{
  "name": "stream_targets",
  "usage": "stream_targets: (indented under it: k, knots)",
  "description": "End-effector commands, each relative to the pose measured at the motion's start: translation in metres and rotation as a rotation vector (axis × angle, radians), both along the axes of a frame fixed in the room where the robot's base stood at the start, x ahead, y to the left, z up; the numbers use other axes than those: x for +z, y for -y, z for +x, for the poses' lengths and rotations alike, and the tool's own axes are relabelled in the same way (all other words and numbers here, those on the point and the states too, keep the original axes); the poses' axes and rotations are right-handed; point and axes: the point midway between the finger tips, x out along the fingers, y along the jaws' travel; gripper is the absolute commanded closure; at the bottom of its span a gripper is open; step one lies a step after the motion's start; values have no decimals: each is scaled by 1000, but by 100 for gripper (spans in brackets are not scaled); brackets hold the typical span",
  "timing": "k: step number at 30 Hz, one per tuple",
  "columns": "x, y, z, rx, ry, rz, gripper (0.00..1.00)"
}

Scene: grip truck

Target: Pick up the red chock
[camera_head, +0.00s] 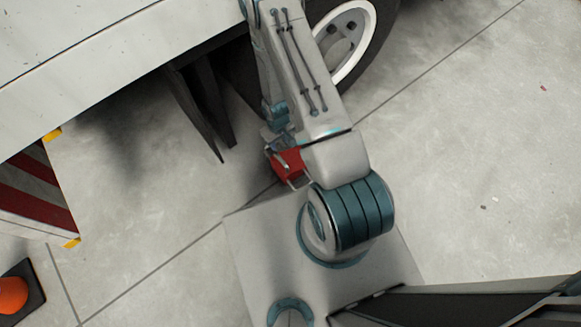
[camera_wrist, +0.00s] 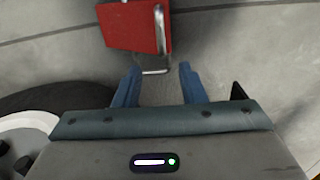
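The red chock (camera_wrist: 132,28) is a red block with a silver metal handle (camera_wrist: 160,45) on its side. It sits at the top of the wrist view, partly cut off by the frame edge. In the head view the red chock (camera_head: 289,161) shows beside my arm, partly hidden by it. My gripper (camera_wrist: 160,67) is open, with its two blue fingers apart and nothing held between them. The near end of the handle lies in line with the gap between the fingertips; I cannot tell the exact distance in depth.
A truck wheel (camera_head: 352,40) with a white rim stands close beside my arm, under the pale truck body (camera_head: 90,50). Dark mud flaps (camera_head: 200,105) hang left of the arm. A red-and-white striped panel (camera_head: 38,190) and an orange cone (camera_head: 12,294) are at far left. The concrete floor at right is clear.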

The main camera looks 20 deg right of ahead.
Motion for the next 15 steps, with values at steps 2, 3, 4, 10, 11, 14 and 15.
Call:
stream_targets:
  k: [2, 3, 4, 10, 11, 14, 15]
  knots:
    - [-13, 0, -3, 3, -2, 1, 63]
    - [-18, 0, -3, 4, -4, 2, 63]
    - [-23, 0, -4, 4, -5, 2, 63]
    - [-63, 0, -4, 3, -5, 2, 63]
    - [-69, 0, -4, 3, -5, 2, 63]
    - [-84, 0, -4, 3, -5, 2, 63]
    - [-89, 0, -4, 3, -5, 2, 63]
